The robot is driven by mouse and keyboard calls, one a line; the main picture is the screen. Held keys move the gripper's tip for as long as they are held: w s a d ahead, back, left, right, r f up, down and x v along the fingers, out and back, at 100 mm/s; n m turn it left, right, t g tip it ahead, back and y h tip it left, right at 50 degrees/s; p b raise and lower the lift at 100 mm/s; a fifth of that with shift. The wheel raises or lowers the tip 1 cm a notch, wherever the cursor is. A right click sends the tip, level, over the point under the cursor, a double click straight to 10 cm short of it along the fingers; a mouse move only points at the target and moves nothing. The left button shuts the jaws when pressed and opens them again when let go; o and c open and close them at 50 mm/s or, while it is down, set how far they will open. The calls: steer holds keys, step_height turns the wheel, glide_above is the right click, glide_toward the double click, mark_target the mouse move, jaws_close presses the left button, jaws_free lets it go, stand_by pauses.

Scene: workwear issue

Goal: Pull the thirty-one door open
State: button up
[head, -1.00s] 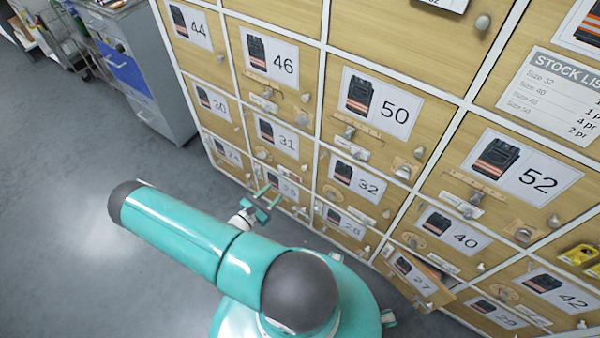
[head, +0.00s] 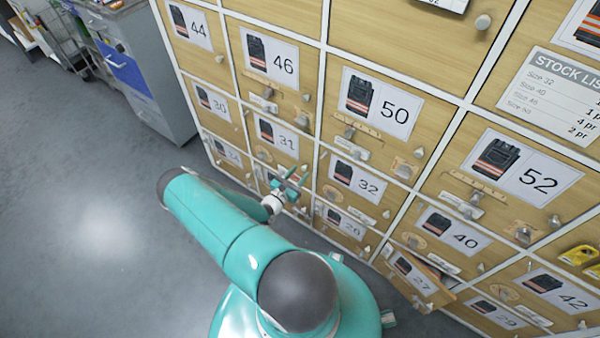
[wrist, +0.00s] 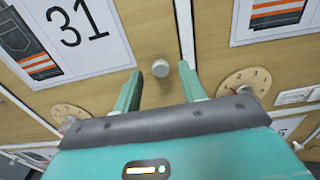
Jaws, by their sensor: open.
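The thirty-one door (head: 278,137) is a light wood locker door with a label showing dark trousers with orange bands and the number 31. It looks shut, flush with its neighbours. It also fills the upper left of the wrist view (wrist: 120,84). Its round pale knob (wrist: 160,68) sits near the door's right edge, by the white frame strip. My gripper (wrist: 168,82) is open and empty, its two teal fingers on either side of the knob in the picture. I cannot tell how far the tips are from it. In the head view my gripper (head: 288,183) is low beside this door.
Door 32 (head: 357,182) is to the right, door 30 (head: 212,103) to the left, door 46 (head: 268,62) above. Door 27 (head: 415,278) stands ajar. A round dial (wrist: 247,82) lies right of the knob. Grey floor (head: 80,200) is free on the left.

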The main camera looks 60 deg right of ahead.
steer(key=shift+s+d, duration=0.1)
steer(key=shift+d, duration=0.6)
jaws_close()
steer(key=shift+a, duration=0.2)
